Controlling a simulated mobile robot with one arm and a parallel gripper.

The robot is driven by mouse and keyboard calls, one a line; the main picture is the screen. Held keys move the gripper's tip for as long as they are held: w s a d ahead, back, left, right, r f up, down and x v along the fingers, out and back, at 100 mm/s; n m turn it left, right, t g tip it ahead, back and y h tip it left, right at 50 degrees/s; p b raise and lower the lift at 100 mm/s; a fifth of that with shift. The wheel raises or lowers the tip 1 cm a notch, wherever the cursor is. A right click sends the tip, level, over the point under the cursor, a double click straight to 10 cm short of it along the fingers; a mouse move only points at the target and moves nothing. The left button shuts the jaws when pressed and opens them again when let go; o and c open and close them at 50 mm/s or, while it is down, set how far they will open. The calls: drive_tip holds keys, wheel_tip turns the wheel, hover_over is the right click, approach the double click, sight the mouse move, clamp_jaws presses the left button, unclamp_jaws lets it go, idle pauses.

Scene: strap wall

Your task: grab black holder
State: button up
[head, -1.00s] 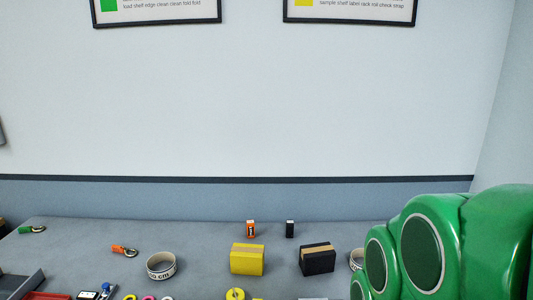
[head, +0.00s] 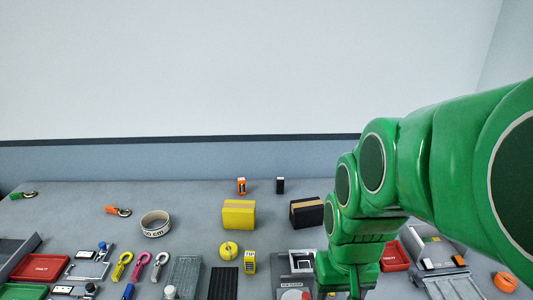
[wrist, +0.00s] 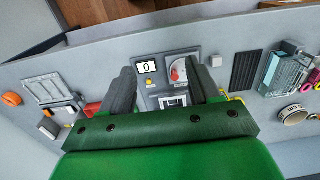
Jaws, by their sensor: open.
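A black block with a tan band on top (head: 306,212) stands on the grey table, right of a similar yellow block (head: 239,214). It is the likeliest black holder, but a small black upright piece (head: 280,186) behind it and a black ribbed mat (head: 223,284) at the front are also black. My gripper (wrist: 163,82) is open and empty in the wrist view, its two dark fingers apart above a grey device with a dial. In the head view my green arm reaches down at the right, in front of the black block, and the fingertips are mostly cut off.
Red trays (head: 40,268) lie at the left and right. A grey device (head: 296,264) sits below the arm.

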drive_tip(key=w+a+f+t, duration=0.2)
drive_tip(key=w+f+t, duration=0.15)
drive_tip(key=w, duration=1.45)
drive_tip(key=w+a+f+t, duration=0.1)
drive_tip(key=w+f+t, duration=0.25)
drive_tip(key=w, duration=1.45)
drive_tip(key=t+h, duration=0.1)
drive_tip(key=t, duration=0.6)
approach(280, 179)
drive_tip(key=shift+m, duration=0.3)
drive_tip(key=x, duration=0.5)
drive_tip(key=shift+w+d+f, duration=0.1)
drive_tip(key=shift+d+f, duration=0.05)
drive_tip(key=shift+d, duration=0.05)
drive_tip(key=shift+f+x, duration=0.15)
drive_tip(key=shift+x, duration=1.5)
drive_tip(key=shift+f+x, duration=0.1)
drive_tip(key=shift+x, duration=1.55)
drive_tip(key=shift+w+f, duration=0.1)
drive_tip(key=shift+w, duration=0.3)
drive_tip(key=shift+c, duration=0.2)
drive_tip(key=c, duration=1.1)
